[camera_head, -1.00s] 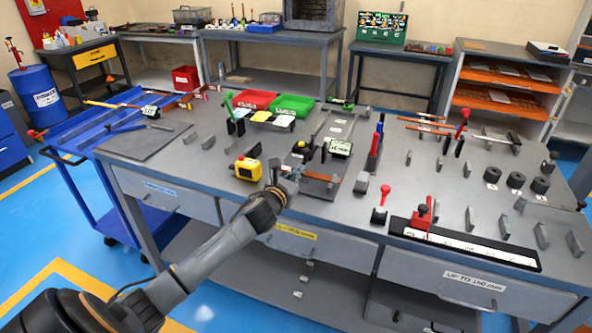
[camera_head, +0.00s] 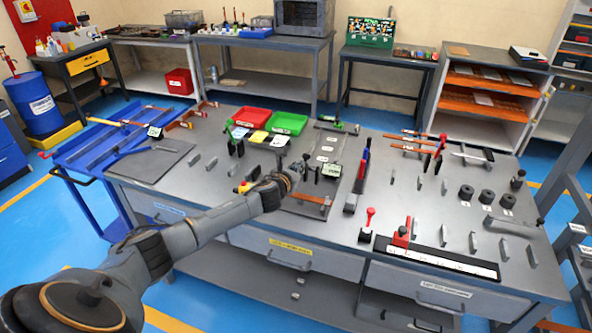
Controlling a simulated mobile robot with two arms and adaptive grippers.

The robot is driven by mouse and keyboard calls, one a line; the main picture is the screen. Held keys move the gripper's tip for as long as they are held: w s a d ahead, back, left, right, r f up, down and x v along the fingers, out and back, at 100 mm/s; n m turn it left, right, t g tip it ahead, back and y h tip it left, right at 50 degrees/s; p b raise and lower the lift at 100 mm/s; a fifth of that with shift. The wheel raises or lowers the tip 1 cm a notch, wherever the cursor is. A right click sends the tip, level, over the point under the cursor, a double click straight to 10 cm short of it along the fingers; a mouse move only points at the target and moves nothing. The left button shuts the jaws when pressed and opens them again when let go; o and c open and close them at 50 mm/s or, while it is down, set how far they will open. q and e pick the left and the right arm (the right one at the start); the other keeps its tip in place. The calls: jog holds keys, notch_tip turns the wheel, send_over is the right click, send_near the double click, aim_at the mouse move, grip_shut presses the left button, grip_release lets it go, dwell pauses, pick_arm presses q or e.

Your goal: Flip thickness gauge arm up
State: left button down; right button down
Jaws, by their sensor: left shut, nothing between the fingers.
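The thickness gauge is at the middle of the grey bench, with a small display (camera_head: 332,170) on its right side. My left arm comes in from the left, and its gripper (camera_head: 299,170) is at the gauge, just left of the display. The gripper is shut with nothing held. Its fingers are small here and overlap the dark gauge parts, so I cannot tell whether they touch the gauge arm or how that arm is tilted. A copper-coloured bar (camera_head: 313,199) lies on the plate in front of the gauge. My right gripper is not in view.
Red (camera_head: 251,117) and green (camera_head: 287,123) trays stand behind the gripper. A red-and-blue upright tool (camera_head: 361,166) stands right of the display. A ruler fixture (camera_head: 440,258) lies at the front right.

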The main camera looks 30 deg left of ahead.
aim_at(304, 155)
pick_arm(q)
jog(key=shift+w+a+r+p, duration=0.25)
jog(key=shift+w+r+p, duration=0.4)
jog(key=shift+w+r, duration=0.45)
jog(key=shift+w+a+r+p, duration=0.25)
jog(key=shift+w+r+p, duration=0.35)
jog(key=shift+w+r, duration=0.5)
jog(key=shift+w+a, duration=0.1)
jog(key=shift+w, duration=0.2)
jog(key=shift+w+f, duration=0.15)
jog(key=shift+w, duration=0.05)
jog(key=shift+s, duration=0.1)
